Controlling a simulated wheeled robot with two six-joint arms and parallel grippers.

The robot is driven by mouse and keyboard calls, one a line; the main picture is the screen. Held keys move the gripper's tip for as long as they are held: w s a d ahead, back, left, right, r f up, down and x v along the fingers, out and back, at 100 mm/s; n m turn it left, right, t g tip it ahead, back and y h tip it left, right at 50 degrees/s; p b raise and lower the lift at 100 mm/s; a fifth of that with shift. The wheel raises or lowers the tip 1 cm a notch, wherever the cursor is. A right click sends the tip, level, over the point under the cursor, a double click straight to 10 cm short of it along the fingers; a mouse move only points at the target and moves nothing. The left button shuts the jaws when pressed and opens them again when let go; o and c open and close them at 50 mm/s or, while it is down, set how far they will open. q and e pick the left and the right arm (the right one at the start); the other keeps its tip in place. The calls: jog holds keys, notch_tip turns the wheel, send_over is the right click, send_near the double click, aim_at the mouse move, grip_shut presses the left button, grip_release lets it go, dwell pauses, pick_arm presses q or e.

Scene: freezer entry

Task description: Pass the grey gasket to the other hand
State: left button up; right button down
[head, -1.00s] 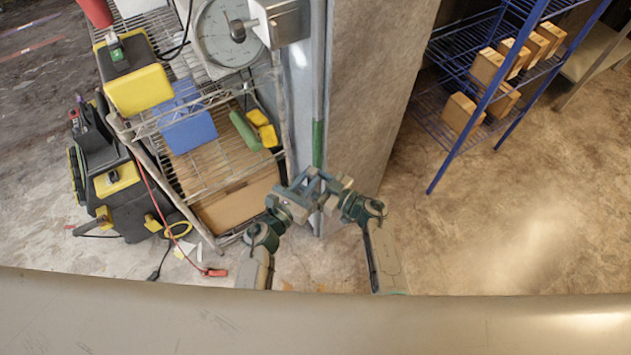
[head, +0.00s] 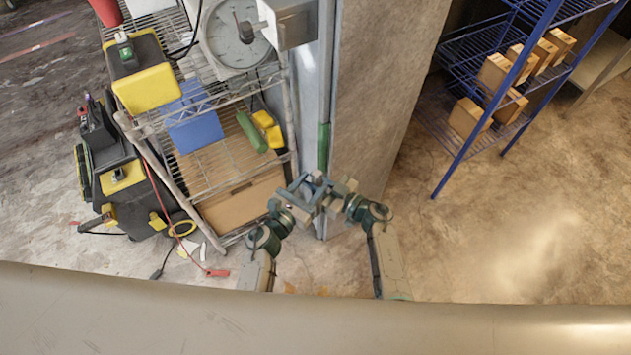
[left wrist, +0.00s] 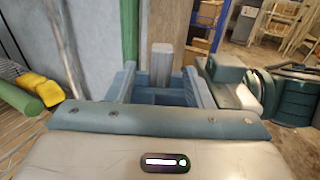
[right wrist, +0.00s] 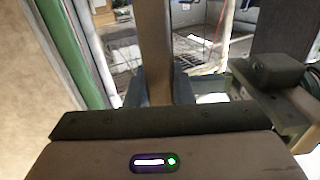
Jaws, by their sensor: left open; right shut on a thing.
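The grey gasket (right wrist: 155,45) is a flat, bar-like piece standing between the fingers of my right gripper (right wrist: 160,90) in the right wrist view. My right gripper is shut on it. My left gripper (left wrist: 160,80) is open. In the left wrist view a grey upright piece (left wrist: 162,60), apparently the gasket, shows between its fingers; whether they touch it I cannot tell. In the head view my left gripper (head: 312,187) and right gripper (head: 338,198) are close together at the centre, and the gasket is hard to make out between them.
A wire shelf unit (head: 205,180) with a blue bin (head: 192,118) and a dial scale (head: 238,35) stands left. A wall end (head: 375,90) rises just beyond my grippers. A blue rack (head: 480,120) with boxes stands right. Open floor (head: 500,250) lies at right.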

pick_arm(q)
jog(key=v, duration=1.1)
jog(key=s+a+f+n+g+y, duration=0.1)
jog(key=s+a+f+n+y, duration=0.25)
jog(key=f+n, duration=0.5)
jog(key=s+a+f+n+g+y, duration=0.2)
jog(key=a+f+n, duration=0.2)
jog(key=f+n, duration=0.4)
jog(key=s+a+f+n+g+y, duration=0.1)
jog(key=s+a+f+n+y, duration=0.2)
jog(key=f+n, duration=0.5)
jog(key=s+a+f+n+g, duration=0.5)
jog(key=s+f+n, duration=0.3)
jog(key=s, duration=0.5)
jog(key=s+a+f+n+g+y, duration=0.1)
jog(key=s+a+f+n+g, duration=0.4)
jog(key=s+f+n, duration=0.4)
jog(key=s+f, duration=0.1)
jog(key=s, duration=0.3)
jog(key=shift+s+a+f, duration=0.15)
jog(key=shift+s+f, duration=0.05)
jog(key=shift+n+y, duration=0.25)
